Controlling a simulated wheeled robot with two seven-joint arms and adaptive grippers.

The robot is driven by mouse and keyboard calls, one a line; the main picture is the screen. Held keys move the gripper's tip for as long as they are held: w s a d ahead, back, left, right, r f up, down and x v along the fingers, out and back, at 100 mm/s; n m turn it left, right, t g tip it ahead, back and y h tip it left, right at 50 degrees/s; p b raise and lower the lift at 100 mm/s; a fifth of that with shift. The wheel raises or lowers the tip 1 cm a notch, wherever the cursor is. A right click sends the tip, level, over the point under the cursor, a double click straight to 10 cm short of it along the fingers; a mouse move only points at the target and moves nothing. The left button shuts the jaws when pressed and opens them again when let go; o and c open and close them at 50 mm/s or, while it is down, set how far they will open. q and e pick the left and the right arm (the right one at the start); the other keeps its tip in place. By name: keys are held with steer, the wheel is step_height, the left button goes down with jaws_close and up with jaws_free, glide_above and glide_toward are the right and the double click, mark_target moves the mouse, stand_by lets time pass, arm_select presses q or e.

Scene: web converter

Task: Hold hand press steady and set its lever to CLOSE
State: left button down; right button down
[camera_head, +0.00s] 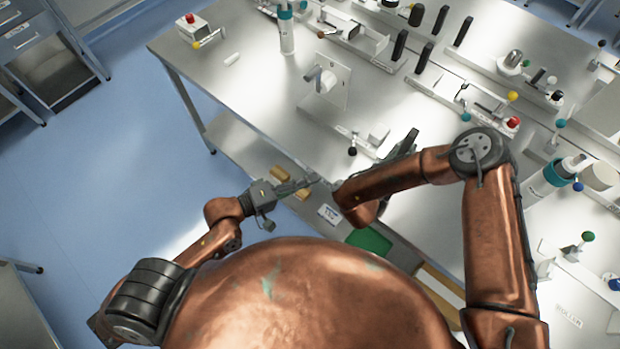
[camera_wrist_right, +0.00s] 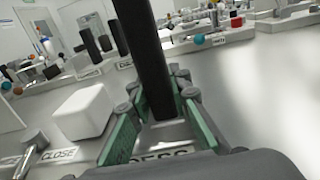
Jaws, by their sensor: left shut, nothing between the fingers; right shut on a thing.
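The hand press stands near the table's front edge, with a pale block (camera_head: 378,134) that also shows in the right wrist view (camera_wrist_right: 86,112). Its lever (camera_head: 352,150) has a dark knob, and a metal part of it shows at the lower left of the right wrist view (camera_wrist_right: 32,146), beside a CLOSE label (camera_wrist_right: 58,155). I cannot tell its setting. My right gripper (camera_wrist_right: 160,115) is shut around an upright black post (camera_wrist_right: 150,60), with green pads either side. My left gripper (camera_head: 316,180) is shut and empty, below and left of the lever, apart from it.
A paper roll on a stand (camera_head: 326,80) is behind the press. Several black posts (camera_head: 424,57) and a teal-banded bottle (camera_head: 287,32) stand further back. A lower shelf (camera_head: 238,138) lies below the table's front edge. The table's left part is mostly clear.

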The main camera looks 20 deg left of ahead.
steer(key=shift+s+f, duration=0.15)
steer(key=shift+f, duration=0.15)
stand_by(0.7)
steer(key=c, duration=2.2)
jaws_free()
steer(key=o, duration=0.5)
steer(key=shift+r, duration=0.3)
steer(key=shift+a, duration=0.1)
steer(key=shift+s+a, duration=0.15)
steer(key=shift+s, duration=0.1)
steer(key=v, duration=1)
steer(key=shift+s+a+r, duration=0.1)
steer(key=shift+s, duration=0.45)
